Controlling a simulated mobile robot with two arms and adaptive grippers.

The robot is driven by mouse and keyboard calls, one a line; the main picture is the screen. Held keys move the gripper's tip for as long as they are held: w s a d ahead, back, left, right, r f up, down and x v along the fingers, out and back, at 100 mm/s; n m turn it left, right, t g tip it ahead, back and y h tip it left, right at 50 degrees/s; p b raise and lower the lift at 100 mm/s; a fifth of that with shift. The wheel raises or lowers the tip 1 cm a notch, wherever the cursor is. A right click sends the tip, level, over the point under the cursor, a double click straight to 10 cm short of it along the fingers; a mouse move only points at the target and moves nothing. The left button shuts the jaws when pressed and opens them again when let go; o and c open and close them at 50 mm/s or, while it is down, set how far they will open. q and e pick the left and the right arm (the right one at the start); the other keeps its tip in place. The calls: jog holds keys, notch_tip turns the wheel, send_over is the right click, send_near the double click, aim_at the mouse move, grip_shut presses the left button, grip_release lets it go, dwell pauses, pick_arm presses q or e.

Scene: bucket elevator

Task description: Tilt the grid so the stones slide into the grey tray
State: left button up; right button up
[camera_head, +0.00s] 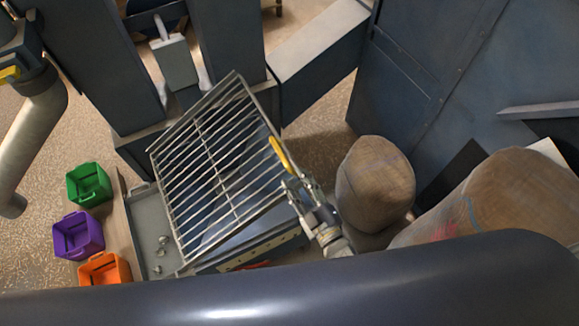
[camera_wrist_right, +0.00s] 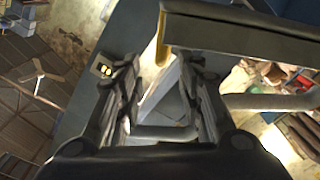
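The metal grid (camera_head: 222,165) of parallel bars stands tilted in the head view, its right side high and its lower left edge over the grey tray (camera_head: 143,212). Several small grey stones (camera_head: 162,252) lie in the tray. I see no stones on the grid's bars. A yellow handle (camera_head: 281,153) is at the grid's right side. My right gripper (camera_head: 292,186) is at that right edge, just below the handle. In the right wrist view its fingers (camera_wrist_right: 163,95) stand apart; contact with the grid is unclear. My left gripper is not identifiable.
Green (camera_head: 88,184), purple (camera_head: 77,235) and orange (camera_head: 105,269) bins stand on the floor left of the tray. Two full sacks (camera_head: 375,182) (camera_head: 515,190) stand close right of my right gripper. Blue machine housing (camera_head: 440,75) closes off the back. A dark rounded surface covers the bottom of the head view.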

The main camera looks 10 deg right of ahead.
jog(key=shift+v, duration=2.2)
